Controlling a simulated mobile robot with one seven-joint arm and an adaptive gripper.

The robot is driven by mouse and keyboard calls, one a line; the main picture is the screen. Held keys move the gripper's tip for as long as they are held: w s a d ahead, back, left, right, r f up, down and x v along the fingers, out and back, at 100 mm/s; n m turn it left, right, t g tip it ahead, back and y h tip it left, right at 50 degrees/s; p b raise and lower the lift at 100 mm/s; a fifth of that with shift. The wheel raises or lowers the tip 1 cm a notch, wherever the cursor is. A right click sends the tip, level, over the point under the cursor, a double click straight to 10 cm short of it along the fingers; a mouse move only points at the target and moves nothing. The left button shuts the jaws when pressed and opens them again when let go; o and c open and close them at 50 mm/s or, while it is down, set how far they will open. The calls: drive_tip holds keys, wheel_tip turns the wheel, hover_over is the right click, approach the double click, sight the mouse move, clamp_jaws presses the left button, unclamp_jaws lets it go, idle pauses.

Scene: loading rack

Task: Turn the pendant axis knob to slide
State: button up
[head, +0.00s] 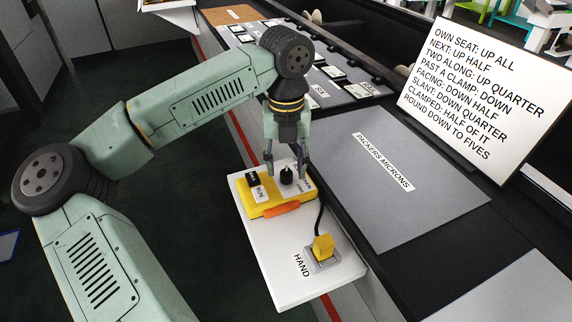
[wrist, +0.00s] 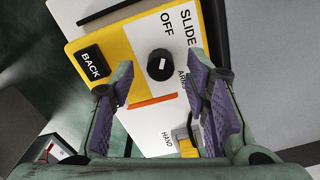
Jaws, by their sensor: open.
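The yellow pendant (head: 250,211) with a white face lies on a white shelf. Its black axis knob (head: 286,176) stands upright near the pendant's far right part. In the wrist view the knob (wrist: 160,65) carries a small white mark; which label it points to is unclear. In the wrist view the gripper (wrist: 161,82) is empty; contact with the knob cannot be told.
A black BACK button (wrist: 92,65) and an orange bar (head: 282,210) are on the pendant. A yellow plug (head: 323,246) sits by the HAND label, with a black cable. A grey panel (head: 400,200) and a sign with text (head: 480,90) are to the right.

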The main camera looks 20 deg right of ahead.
drive_tip(key=shift+f, duration=0.9)
drive_tip(key=shift+c, duration=0.3)
clamp_jaws()
